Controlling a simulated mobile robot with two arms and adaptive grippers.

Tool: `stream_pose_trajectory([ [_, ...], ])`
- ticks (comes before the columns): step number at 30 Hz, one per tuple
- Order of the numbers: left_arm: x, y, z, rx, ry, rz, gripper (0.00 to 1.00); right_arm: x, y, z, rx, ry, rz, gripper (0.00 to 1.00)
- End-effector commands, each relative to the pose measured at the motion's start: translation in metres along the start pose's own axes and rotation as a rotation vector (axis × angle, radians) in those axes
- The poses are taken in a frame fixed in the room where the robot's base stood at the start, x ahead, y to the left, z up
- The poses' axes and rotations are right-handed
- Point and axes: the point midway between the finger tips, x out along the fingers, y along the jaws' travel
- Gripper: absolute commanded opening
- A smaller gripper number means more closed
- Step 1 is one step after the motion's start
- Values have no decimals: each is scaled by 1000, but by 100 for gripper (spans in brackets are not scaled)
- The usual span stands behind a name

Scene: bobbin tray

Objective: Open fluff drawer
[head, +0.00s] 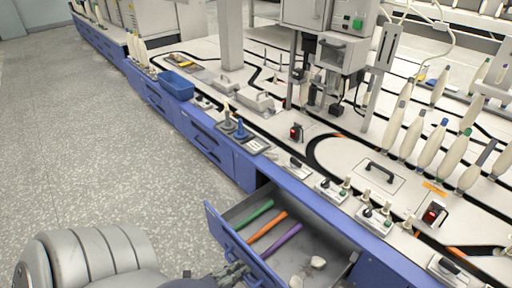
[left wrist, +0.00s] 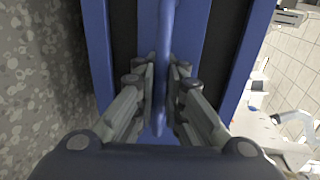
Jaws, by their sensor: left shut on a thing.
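The fluff drawer (head: 216,226) stands pulled out from the blue bench front in the head view. Inside lie a green tube (head: 254,214), an orange tube (head: 267,226), a purple tube (head: 281,240) and pale clumps of fluff (head: 317,262). My left gripper (head: 238,272) is at the drawer's front, low in the picture. In the left wrist view its fingers (left wrist: 161,80) are closed on both sides of the blue drawer handle (left wrist: 166,35). My right gripper is not in view.
Closed blue drawers (head: 205,140) with handles run along the bench to the far left. A blue bin (head: 176,86) and a tray of bobbins (head: 240,138) sit near the bench edge. White bobbins (head: 412,134) stand at right. The speckled floor (head: 110,150) at left is clear.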

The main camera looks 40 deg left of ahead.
Motion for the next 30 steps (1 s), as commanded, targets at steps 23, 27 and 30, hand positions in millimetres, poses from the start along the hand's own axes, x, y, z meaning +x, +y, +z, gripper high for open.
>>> stream_pose_trajectory([
  [23,-56,10,0,-1,0,-5,0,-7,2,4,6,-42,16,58],
  [27,-55,10,0,-1,0,-5,12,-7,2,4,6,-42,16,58],
  [30,-55,10,0,-1,0,-5,17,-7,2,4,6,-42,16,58],
])
